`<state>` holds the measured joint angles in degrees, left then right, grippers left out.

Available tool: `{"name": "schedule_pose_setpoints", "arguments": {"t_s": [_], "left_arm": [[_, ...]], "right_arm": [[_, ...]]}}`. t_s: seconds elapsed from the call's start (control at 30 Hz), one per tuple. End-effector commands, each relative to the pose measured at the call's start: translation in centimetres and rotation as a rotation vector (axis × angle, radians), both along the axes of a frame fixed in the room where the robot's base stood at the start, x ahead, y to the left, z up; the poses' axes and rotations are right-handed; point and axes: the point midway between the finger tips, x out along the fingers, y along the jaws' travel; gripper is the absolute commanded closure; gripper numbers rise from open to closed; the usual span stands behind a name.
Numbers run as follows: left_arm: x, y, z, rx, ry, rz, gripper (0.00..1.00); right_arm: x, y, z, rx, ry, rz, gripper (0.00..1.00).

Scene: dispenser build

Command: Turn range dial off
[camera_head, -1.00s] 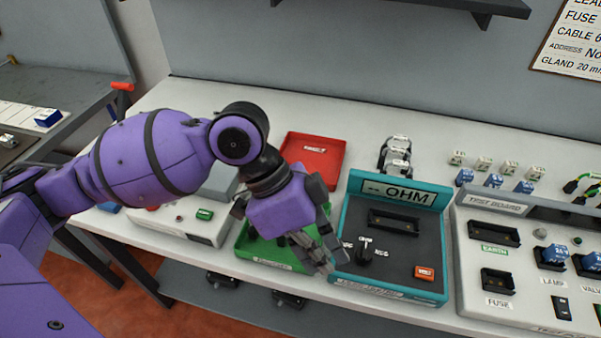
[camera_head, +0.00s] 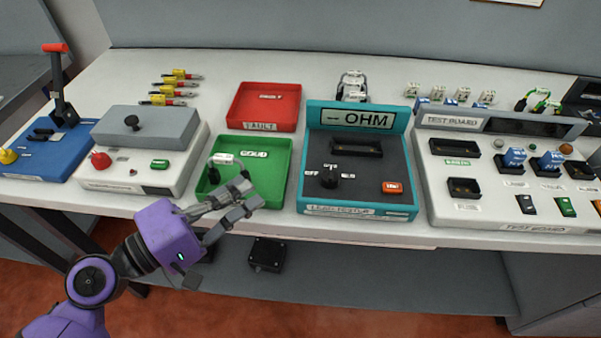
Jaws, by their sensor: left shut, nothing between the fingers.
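The range dial (camera_head: 329,179) is a small black knob on the dark panel of the teal lead tester (camera_head: 308,196). White labels stand around it, with one reading OFF to its left. I cannot tell clearly which label its pointer faces. The tester's display (camera_head: 356,118) reads "-- OHM". My left gripper (camera_head: 251,195) is shut and empty, in front of the green tray and left of the tester, apart from the dial. My right gripper is not in view.
The green tray (camera_head: 284,160) holds a white and black piece. The red tray (camera_head: 262,101) stands behind it. An orange button (camera_head: 393,188) is right of the dial. The white test board (camera_head: 424,170) stands right of the tester. The space over the dial is clear.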

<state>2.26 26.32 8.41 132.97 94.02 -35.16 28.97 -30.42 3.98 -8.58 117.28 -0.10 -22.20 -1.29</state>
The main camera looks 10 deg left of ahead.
Motion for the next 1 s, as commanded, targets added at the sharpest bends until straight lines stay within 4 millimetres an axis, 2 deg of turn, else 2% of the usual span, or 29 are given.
{"name": "schedule_pose_setpoints", "arguments": {"t_s": [0.03, 0.2, 0.37, 0.6, 1.0], "left_arm": [[0.8, -0.8, 0.6, -0.003, -0.006, -0.002, 1.00], [3.5, -3.5, 0.7, -0.002, -0.009, -0.003, 1.00], [5.8, -5.9, 0.7, -0.002, -0.006, -0.005, 1.00], [5.6, -9.0, 0.3, 0.000, -0.003, -0.004, 1.00], [5.5, -9.7, 0.0, 0.004, -0.001, -0.004, 1.00]], "right_arm": [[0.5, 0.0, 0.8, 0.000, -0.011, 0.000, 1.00], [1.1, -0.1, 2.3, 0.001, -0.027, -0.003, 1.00], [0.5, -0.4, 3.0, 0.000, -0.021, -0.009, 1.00], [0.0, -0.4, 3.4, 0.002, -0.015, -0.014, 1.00], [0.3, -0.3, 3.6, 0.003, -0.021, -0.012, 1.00]]}}
